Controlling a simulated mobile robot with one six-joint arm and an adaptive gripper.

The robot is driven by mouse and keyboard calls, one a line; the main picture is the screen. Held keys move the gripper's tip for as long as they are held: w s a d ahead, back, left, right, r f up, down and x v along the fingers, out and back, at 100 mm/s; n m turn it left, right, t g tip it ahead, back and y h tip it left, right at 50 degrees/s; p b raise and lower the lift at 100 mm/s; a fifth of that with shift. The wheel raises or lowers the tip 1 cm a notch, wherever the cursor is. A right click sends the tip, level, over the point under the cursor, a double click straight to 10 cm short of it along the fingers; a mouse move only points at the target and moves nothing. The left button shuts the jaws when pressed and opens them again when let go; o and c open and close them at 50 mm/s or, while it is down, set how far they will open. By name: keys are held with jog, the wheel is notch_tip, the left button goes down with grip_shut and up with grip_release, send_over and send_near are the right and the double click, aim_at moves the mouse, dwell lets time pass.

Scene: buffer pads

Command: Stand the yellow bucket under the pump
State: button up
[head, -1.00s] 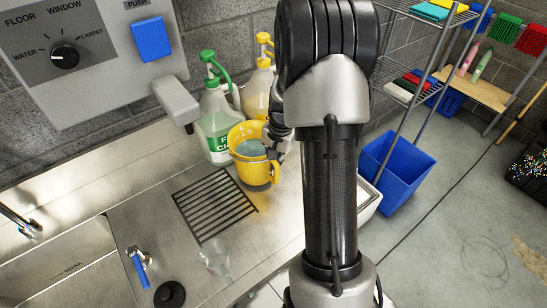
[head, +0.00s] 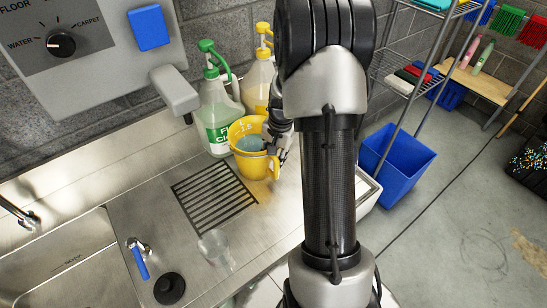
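The yellow bucket (head: 257,166) is at the back of the steel counter, just right of the drain grate (head: 214,196) and in front of the pump bottles. Blue-green shows inside its rim. I cannot tell whether its base touches the counter. A white bottle with a green pump (head: 214,60) and a green label stands behind it to the left. A bottle with a yellow pump (head: 263,40) stands further back. My gripper (head: 279,150) is at the bucket's right side, partly hidden by my arm; its finger closure is unclear.
A wall dispenser with a dial (head: 62,45), blue button (head: 150,27) and grey spout (head: 174,92) overhangs the counter. A clear cup (head: 214,249) stands before the grate. A sink (head: 60,265) is at left, a blue bin (head: 398,165) and wire shelf at right.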

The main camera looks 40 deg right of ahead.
jog(key=shift+r, duration=0.1)
jog(key=s+a+r+n+p, duration=0.1)
jog(key=a+r+p, duration=0.1)
jog(key=r, duration=0.7)
jog(key=s+a+r+n+p, duration=0.1)
jog(key=a+r+p, duration=0.15)
jog(key=r, duration=0.65)
jog(key=s+a+r+n+t+h, duration=0.1)
jog(key=s+a+r+n, duration=0.25)
jog(key=a, duration=0.35)
jog(key=s+a+r+n+t, duration=0.1)
jog(key=s+a+r+n, duration=0.2)
jog(key=s+a+r, duration=0.3)
jog(key=s+a+n+t, duration=0.1)
jog(key=s+a+n, duration=0.4)
jog(key=s, duration=0.3)
jog(key=shift+a+b, duration=0.35)
jog(key=shift+a, duration=0.3)
jog(key=shift+w+d, duration=0.1)
